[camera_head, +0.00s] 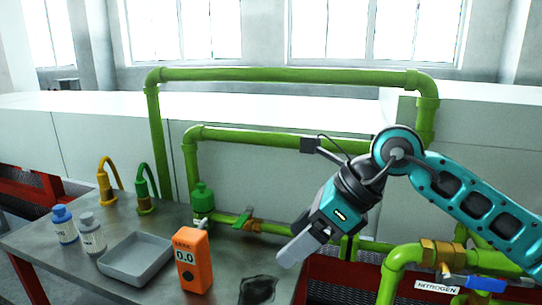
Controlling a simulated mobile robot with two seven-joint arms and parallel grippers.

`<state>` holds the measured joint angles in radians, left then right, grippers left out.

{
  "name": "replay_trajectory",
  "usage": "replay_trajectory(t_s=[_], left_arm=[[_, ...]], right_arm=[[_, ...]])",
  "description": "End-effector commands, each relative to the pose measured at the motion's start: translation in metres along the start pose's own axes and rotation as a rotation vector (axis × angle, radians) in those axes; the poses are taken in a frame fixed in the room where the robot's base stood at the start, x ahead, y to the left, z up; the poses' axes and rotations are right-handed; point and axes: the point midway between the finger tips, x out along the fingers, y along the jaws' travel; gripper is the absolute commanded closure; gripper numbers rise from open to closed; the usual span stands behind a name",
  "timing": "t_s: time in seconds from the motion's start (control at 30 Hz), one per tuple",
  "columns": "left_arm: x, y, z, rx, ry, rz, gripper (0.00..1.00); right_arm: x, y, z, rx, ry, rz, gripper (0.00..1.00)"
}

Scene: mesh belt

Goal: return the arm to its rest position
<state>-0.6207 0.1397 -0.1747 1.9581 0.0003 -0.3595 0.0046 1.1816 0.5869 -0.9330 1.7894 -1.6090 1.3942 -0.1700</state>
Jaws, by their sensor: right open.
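My right arm (470,205) comes in from the right edge, teal and black, bent at a joint near the upper right. Its gripper (284,262) points down and to the left, above the right end of the metal table. The gap between its fingers is hard to see from this angle, and nothing shows held in it. The gripper appears apart from the orange meter and from the dark patch on the table. My left gripper is not in view.
The metal table (150,222) holds a grey tray (136,259), a blue bottle (64,225), a grey-white bottle (91,234) and an orange meter (193,262) reading 0.0. Green pipes (285,75) rise behind. A brass-fitted pipe (400,262) and a NITROGEN label (436,287) are lower right.

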Motion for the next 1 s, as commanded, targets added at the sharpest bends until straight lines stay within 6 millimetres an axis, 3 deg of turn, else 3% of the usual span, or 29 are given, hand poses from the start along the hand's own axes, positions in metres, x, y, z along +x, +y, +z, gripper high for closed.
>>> replay_trajectory(t_s=[0.1, 0.33, 0.47, 0.57, 0.67, 0.77, 0.87, 1.0], left_arm=[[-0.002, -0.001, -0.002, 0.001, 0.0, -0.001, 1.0], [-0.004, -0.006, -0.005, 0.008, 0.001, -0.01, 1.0], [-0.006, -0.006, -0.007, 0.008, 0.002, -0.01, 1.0], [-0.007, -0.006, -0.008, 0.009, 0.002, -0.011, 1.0], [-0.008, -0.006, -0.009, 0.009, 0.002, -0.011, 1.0], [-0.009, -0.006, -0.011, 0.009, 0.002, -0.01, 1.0], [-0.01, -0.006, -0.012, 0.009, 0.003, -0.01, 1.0], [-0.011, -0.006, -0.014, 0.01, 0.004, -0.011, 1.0]], right_arm=[[0.024, 0.03, 0.01, 0.085, -0.138, 0.168, 0.21], [0.038, 0.076, 0.04, 0.365, -0.473, 0.502, 0.21], [0.032, 0.083, 0.052, 0.631, -0.702, 0.699, 0.21], [0.025, 0.073, 0.051, 0.872, -0.875, 0.822, 0.21], [0.022, 0.052, 0.037, 1.143, -1.034, 0.919, 0.21], [0.026, 0.028, 0.008, 1.436, -1.182, 0.983, 0.21], [0.038, 0.005, -0.035, 1.752, -1.312, 1.014, 0.21], [0.069, -0.01, -0.117, 2.224, -1.462, 0.991, 0.21]])
